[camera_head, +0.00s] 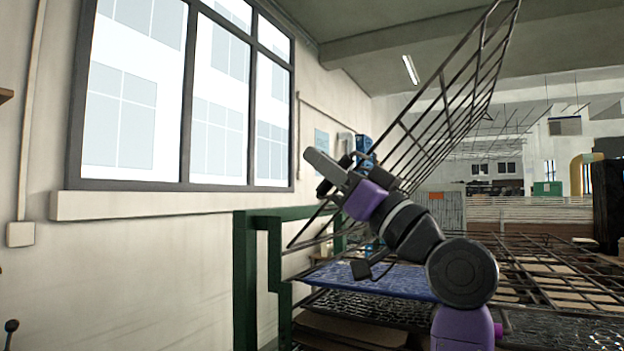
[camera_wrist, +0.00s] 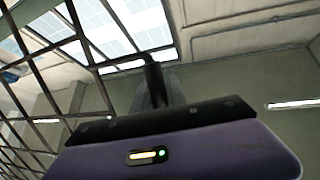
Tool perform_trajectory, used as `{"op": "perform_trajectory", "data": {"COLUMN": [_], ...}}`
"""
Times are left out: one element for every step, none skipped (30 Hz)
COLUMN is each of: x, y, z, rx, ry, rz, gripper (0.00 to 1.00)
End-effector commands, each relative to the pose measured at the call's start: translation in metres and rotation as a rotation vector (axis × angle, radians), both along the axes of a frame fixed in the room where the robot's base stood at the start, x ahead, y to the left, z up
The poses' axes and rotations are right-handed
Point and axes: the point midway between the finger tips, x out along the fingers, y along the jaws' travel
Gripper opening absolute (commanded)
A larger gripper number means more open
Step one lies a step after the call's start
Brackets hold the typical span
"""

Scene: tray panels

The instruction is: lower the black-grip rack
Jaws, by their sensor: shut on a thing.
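A dark wire rack (camera_head: 441,72) is raised at a steep tilt, rising to the upper right in the head view. Its bars also show along the left of the wrist view (camera_wrist: 92,65). The black grip (camera_wrist: 153,82) stands out from the rack in the middle of the wrist view. My gripper (camera_head: 338,172) is at the rack's left side and is shut on the black grip. In the head view my gripper and wrist partly hide the grip and the rack bars behind them.
A green frame (camera_head: 243,280) stands left of the rack, near the wall with the window (camera_head: 190,95). Below lie a blue panel (camera_head: 395,281) and further wire racks (camera_head: 560,262) at the right. The space under the raised rack looks mostly open.

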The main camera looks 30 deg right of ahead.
Motion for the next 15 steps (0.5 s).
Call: {"op": "perform_trajectory", "data": {"x": [-0.0022, -0.0030, -0.0039, -0.0045, -0.0050, -0.0055, -0.0058, -0.0060, -0.0062, -0.0063, -0.0063, -0.0064, -0.0064, -0.0065, -0.0064], "y": [-0.0022, -0.0028, -0.0035, -0.0039, -0.0041, -0.0044, -0.0046, -0.0047, -0.0049, -0.0050, -0.0050, -0.0051, -0.0050, -0.0050, -0.0050], "z": [-0.0047, -0.0048, -0.0050, -0.0050, -0.0051, -0.0052, -0.0052, -0.0051, -0.0049, -0.0048, -0.0046, -0.0045, -0.0043, -0.0042, -0.0042], "rx": [0.008, 0.012, 0.015, 0.018, 0.020, 0.022, 0.023, 0.024, 0.025, 0.026, 0.026, 0.026, 0.026, 0.026, 0.026], "ry": [-0.010, -0.015, -0.022, -0.025, -0.028, -0.030, -0.032, -0.034, -0.036, -0.036, -0.036, -0.037, -0.037, -0.037, -0.037], "rz": [-0.001, -0.002, -0.001, -0.001, -0.001, -0.001, -0.001, -0.002, 0.000, -0.001, -0.001, -0.001, -0.001, -0.001, -0.001], "gripper": [0.00, 0.00, 0.00, 0.00, 0.00, 0.00, 0.00, 0.00, 0.00, 0.00, 0.00, 0.00, 0.00, 0.00, 0.00]}}
